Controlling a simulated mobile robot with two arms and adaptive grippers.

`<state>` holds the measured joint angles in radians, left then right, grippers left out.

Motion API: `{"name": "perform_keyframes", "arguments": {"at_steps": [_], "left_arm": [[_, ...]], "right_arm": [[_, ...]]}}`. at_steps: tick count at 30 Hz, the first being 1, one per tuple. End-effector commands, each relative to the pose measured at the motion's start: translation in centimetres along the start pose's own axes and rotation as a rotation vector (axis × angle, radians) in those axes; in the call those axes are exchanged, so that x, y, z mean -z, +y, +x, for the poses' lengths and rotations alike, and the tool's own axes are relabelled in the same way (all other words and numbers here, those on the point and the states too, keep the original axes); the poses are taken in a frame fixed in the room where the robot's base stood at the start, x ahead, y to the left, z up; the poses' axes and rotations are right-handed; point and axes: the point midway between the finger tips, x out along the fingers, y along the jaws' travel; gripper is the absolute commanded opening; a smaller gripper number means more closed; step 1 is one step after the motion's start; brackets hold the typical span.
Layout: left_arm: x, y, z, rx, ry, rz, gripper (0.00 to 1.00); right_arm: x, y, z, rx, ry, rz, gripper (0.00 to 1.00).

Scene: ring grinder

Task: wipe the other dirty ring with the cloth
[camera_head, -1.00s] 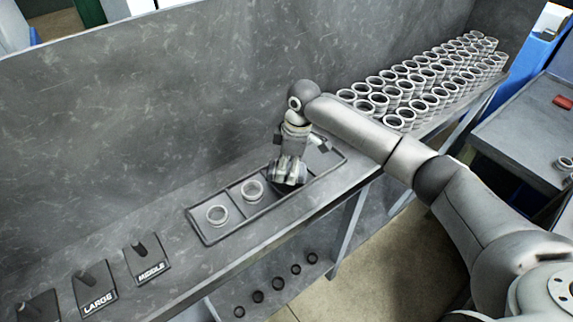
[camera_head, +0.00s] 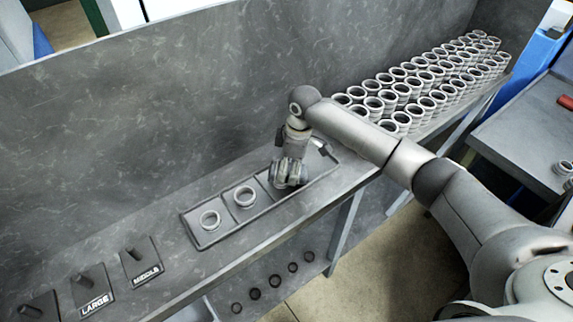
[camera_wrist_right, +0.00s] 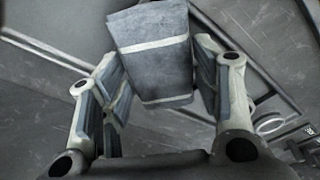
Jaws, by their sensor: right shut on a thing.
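My right gripper (camera_head: 288,183) is low over the right part of a long divided tray (camera_head: 222,236) on the bench. It is shut on a folded grey cloth (camera_wrist_right: 152,58) with pale stripes, which shows between the fingers in the right wrist view. In the head view the gripper hides most of the cloth. Two pale rings lie in the tray's left compartments: one ring (camera_head: 211,219) in the leftmost, another ring (camera_head: 245,196) in the one beside it. Both are left of the gripper. I cannot tell how dirty they are. My left gripper is not in view.
Many stacked rings (camera_head: 425,90) fill the bench at the right. Posts on plates marked LARGE (camera_head: 93,291) and MIDDLE (camera_head: 140,262) stand at the left. A wall (camera_head: 150,120) rises behind the bench. Several dark rings (camera_head: 254,294) sit lower, below the front edge.

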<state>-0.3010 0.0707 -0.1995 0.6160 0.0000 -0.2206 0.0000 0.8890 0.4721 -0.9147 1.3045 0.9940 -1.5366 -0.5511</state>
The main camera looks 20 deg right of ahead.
Motion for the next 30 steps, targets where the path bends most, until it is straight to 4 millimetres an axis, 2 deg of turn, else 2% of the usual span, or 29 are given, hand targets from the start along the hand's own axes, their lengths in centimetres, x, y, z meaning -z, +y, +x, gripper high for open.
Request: {"name": "perform_keyframes", "arguments": {"at_steps": [1,5,12,15,22,26,30], "left_arm": [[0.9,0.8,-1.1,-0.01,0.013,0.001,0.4],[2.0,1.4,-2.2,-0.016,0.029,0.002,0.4],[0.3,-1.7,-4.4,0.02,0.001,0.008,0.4],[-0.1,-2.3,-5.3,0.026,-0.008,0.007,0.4],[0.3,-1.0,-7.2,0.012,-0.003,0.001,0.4],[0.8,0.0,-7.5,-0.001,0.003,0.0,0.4],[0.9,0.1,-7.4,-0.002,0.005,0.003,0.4]], "right_arm": [[0.5,0.0,-1.8,-0.002,0.003,-0.003,0.31],[0.7,-0.2,-2.8,0.0,0.001,0.0,0.31],[1.1,-0.2,-4.8,-0.001,0.002,0.005,0.31],[1.3,-0.2,-5.6,-0.002,0.002,0.007,0.31],[1.7,-0.3,-7.4,-0.002,0.003,0.011,0.31],[1.7,-0.3,-7.7,-0.002,0.002,0.012,0.31],[1.7,-0.3,-7.6,-0.002,0.002,0.013,0.31]]}}
